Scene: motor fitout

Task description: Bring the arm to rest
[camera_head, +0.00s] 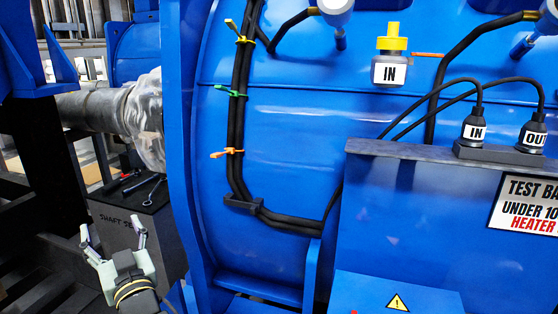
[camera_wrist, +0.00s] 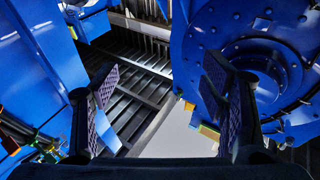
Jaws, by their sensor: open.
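My gripper (camera_head: 112,232) is at the lower left of the head view, with its two fingers spread and nothing between them. It points upward in that picture, in front of the grey "SHAFT SE..." box (camera_head: 128,236) and left of the blue motor housing (camera_head: 310,150). In the wrist view my gripper (camera_wrist: 160,85) also shows both finger pads wide apart and empty. Between and beyond them are dark slats and a pale floor patch. Neither finger visibly touches anything.
Black cables (camera_head: 238,110) run down the housing with yellow, green and orange ties. A yellow-capped "IN" fitting (camera_head: 390,70) sits on it. Two plugs (camera_head: 473,130) stand on a ledge at right. A plastic-wrapped shaft (camera_head: 143,115) and tools (camera_head: 140,182) are at left.

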